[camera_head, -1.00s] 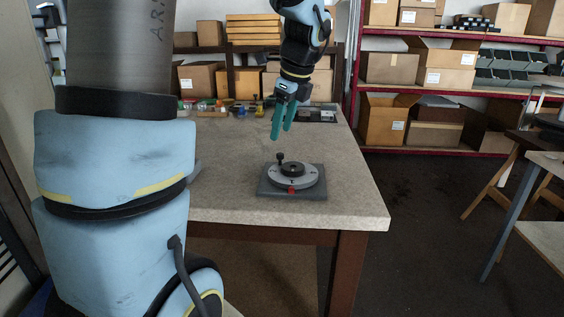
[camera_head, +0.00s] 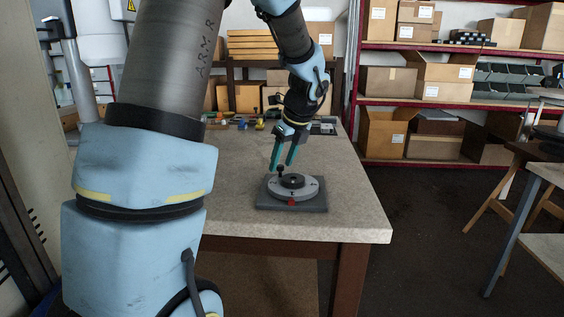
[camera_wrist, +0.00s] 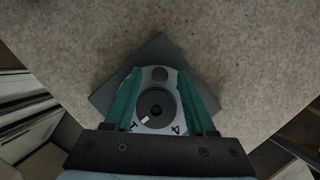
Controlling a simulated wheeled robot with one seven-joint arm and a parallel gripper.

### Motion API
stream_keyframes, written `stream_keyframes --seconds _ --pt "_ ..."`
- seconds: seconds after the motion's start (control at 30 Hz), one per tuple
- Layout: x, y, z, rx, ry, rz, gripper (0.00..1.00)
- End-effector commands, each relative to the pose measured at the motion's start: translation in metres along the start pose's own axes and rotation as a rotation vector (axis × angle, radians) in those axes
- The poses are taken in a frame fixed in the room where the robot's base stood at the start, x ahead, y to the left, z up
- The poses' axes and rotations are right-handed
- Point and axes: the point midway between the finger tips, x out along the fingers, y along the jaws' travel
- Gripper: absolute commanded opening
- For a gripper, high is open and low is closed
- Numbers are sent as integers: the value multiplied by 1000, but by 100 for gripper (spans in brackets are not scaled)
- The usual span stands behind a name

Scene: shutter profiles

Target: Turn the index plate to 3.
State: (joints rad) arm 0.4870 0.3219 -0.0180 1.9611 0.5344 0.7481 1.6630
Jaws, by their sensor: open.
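The index plate (camera_head: 306,192) is a light grey disc with a dark hub (camera_head: 292,181), on a dark square base (camera_head: 318,207) on the table. A red marker (camera_head: 292,202) is at the base's front. In the wrist view, part of a digit and a "4" show near the disc's lower edge; the rest is hidden. My gripper (camera_head: 281,168) is open, its teal fingers above the plate, either side of the knob in the wrist view (camera_wrist: 163,80).
The stone-topped table (camera_head: 345,215) is clear around the base. Small coloured items (camera_head: 243,124) lie at the table's back. Shelves with cardboard boxes (camera_head: 384,132) stand behind, right. A wooden trestle (camera_head: 492,187) stands at right.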

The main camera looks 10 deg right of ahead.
Motion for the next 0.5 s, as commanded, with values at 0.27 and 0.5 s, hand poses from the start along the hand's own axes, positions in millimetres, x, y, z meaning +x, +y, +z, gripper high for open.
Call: stream_keyframes --seconds 0.27,0.5 --pt "5 0 0 -1 0 0 56" --pt "5 0 0 -1 0 0 39"
